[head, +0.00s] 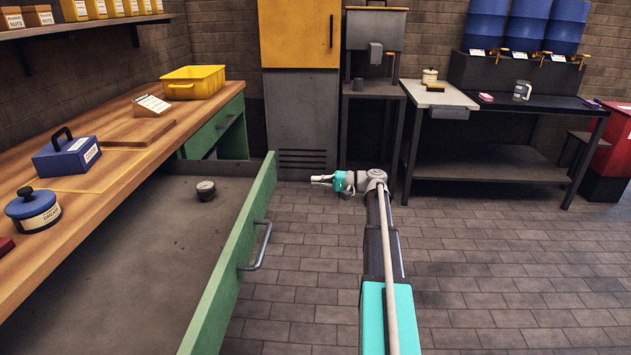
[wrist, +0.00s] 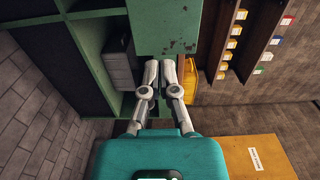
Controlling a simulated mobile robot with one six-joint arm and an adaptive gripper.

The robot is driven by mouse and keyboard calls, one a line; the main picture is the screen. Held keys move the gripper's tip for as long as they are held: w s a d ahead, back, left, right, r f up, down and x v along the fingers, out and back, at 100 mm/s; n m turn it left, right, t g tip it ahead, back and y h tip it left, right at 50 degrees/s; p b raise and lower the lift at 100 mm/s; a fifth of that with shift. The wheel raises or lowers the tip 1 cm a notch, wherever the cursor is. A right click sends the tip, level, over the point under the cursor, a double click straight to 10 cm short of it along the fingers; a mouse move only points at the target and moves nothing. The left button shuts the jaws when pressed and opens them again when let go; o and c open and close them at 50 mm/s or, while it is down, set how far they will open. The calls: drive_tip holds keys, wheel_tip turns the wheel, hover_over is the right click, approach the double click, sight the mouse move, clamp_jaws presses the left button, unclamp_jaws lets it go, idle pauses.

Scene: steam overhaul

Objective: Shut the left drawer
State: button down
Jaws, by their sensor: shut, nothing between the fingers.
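The left drawer (head: 230,270) is pulled far out from the wooden bench at the left of the head view. Its green front carries a grey bar handle (head: 258,248). A small round gauge (head: 205,190) lies on its grey floor. My gripper (head: 318,180) is to the right of the drawer front's far end, apart from it, pointing left. In the wrist view my gripper (wrist: 168,62) has its fingers together, with nothing between them. A worn green panel (wrist: 165,28) shows beyond the tips; I cannot tell if it is the drawer.
The bench (head: 110,185) holds a blue box (head: 67,158), a blue-lidded tin (head: 33,210) and a yellow bin (head: 193,82). A yellow and grey locker (head: 300,90) stands behind. A dark table (head: 490,172) is at the back right. The brick floor right of the drawer is clear.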

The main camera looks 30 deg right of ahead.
sight(272, 179)
drive_tip(key=x, duration=1.2)
drive_tip(key=shift+a, duration=0.15)
drive_tip(key=shift+w, duration=0.1)
